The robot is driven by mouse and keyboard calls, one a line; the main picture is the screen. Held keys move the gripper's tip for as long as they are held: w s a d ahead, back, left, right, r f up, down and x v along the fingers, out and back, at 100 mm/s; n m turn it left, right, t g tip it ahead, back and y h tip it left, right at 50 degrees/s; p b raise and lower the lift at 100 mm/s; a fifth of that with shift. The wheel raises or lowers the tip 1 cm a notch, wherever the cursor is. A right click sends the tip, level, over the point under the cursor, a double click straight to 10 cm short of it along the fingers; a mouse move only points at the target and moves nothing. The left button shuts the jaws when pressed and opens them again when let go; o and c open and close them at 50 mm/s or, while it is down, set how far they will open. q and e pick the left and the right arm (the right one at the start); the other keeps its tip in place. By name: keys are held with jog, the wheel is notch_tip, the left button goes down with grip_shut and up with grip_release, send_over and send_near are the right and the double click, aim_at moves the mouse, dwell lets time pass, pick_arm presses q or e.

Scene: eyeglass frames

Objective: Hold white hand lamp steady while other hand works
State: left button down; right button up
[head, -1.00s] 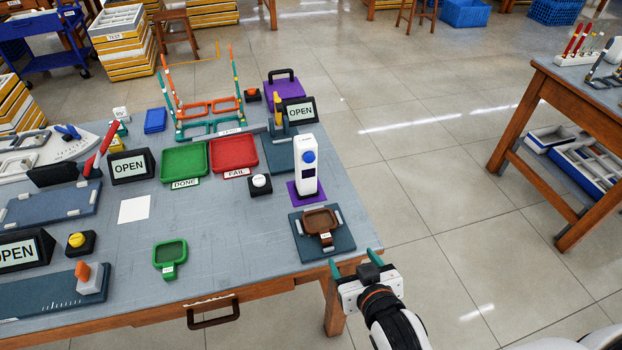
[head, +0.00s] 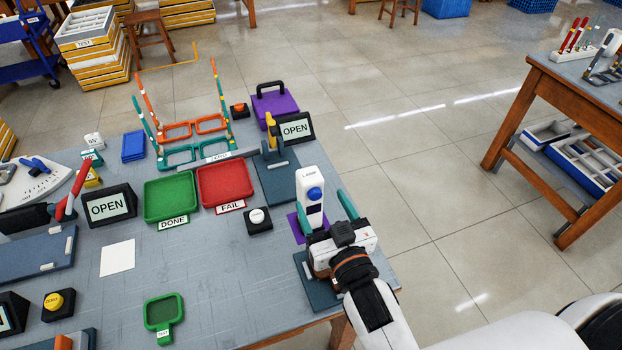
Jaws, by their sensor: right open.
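The white hand lamp (head: 311,180), a white upright body with a blue button and a dark window, stands on a purple pad (head: 292,222) at the bench's right side. My right gripper (head: 326,212) is open, its teal fingers spread toward the lamp's lower part, one on the left and one on the right. Whether either finger touches the lamp I cannot tell. My left gripper is not in view.
A white-topped button box (head: 258,220) stands left of the lamp. The red FAIL tray (head: 228,184) and green DONE tray (head: 171,197) lie farther left. A blue fixture (head: 277,180) and an OPEN sign (head: 295,128) stand behind.

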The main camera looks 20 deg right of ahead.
aim_at(317, 193)
jog(key=w, duration=0.7)
jog(key=shift+w+a+p, duration=0.15)
jog(key=shift+w+p, duration=0.25)
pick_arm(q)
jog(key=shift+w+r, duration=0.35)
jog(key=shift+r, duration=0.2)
pick_arm(e)
jog(key=shift+w+f, duration=0.1)
jog(key=shift+w, duration=0.6)
jog(key=shift+c, duration=0.3)
jog(key=c, duration=1.1)
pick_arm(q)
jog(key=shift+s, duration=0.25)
pick_arm(e)
jog(key=shift+c, duration=0.2)
dwell(3.2)
jog(key=o, duration=1.2)
